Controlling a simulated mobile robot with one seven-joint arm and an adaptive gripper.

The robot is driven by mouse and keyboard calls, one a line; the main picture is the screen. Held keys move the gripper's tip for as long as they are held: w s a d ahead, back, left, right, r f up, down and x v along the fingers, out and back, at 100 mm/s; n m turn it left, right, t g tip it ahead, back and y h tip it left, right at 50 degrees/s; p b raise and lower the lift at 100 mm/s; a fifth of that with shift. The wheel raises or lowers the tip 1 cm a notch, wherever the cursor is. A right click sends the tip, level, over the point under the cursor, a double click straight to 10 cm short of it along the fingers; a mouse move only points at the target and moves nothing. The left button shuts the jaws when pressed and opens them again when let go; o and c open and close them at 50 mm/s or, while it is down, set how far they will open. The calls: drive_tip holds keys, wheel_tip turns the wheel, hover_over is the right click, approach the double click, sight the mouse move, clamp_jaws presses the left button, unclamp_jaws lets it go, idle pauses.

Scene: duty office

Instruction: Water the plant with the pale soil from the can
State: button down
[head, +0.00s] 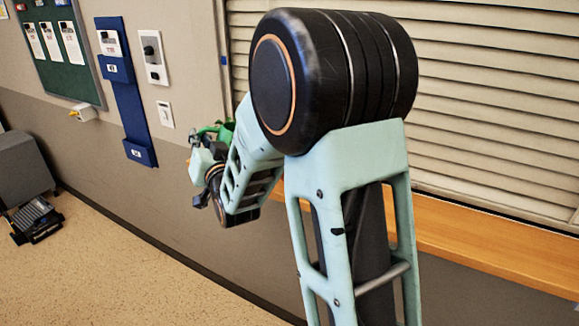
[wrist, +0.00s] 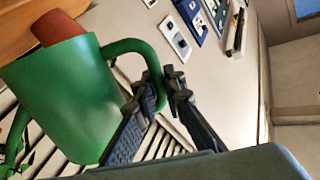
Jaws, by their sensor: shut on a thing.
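The green watering can (wrist: 62,95) fills the left of the wrist view and looks tilted there. Its looped handle (wrist: 128,47) runs into my gripper (wrist: 165,92), whose dark fingers are shut on it. In the head view, only a bit of the can (head: 222,132) shows beside my gripper (head: 203,170), mostly hidden by my arm. A terracotta pot (wrist: 58,26) shows partly behind the can in the wrist view. No soil, pale or dark, is visible.
A wooden sill (head: 470,238) runs below the slatted blinds (head: 500,120) at right; it also shows in the wrist view (wrist: 18,30). A blue wall holder (head: 128,95) and a green notice board (head: 62,55) hang at left. Floor at lower left is mostly clear.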

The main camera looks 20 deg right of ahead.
drive_tip(key=shift+r, duration=0.2)
drive_tip(key=shift+r, duration=0.4)
drive_tip(key=shift+d+r+m+b, duration=0.1)
drive_tip(key=shift+r+m+b, duration=0.05)
drive_tip(key=shift+m+b, duration=0.2)
drive_tip(key=shift+r, duration=0.3)
idle(6.5)
